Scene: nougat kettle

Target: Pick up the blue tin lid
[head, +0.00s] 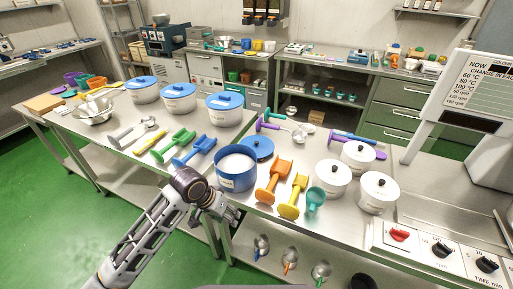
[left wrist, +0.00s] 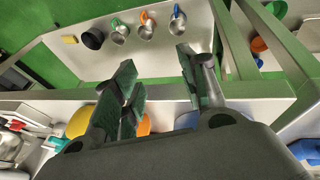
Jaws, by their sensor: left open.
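The blue tin lid (head: 260,147) is a round blue disc with a small knob. It is just behind and right of an open blue tin (head: 236,181) with white contents, which hides part of its near edge. I cannot tell whether it lies flat or leans on the tin. My left gripper (head: 228,213) is open and empty, low at the table's front edge, in front of the tin and apart from the lid. Its two fingers show spread in the left wrist view (left wrist: 158,78), where I cannot make out the lid. My right gripper is not in view.
Blue and green scoops (head: 195,150) lie left of the tin. White lidded pots (head: 332,180) are farther right. Blue-lidded white tubs (head: 224,112) stand behind left.

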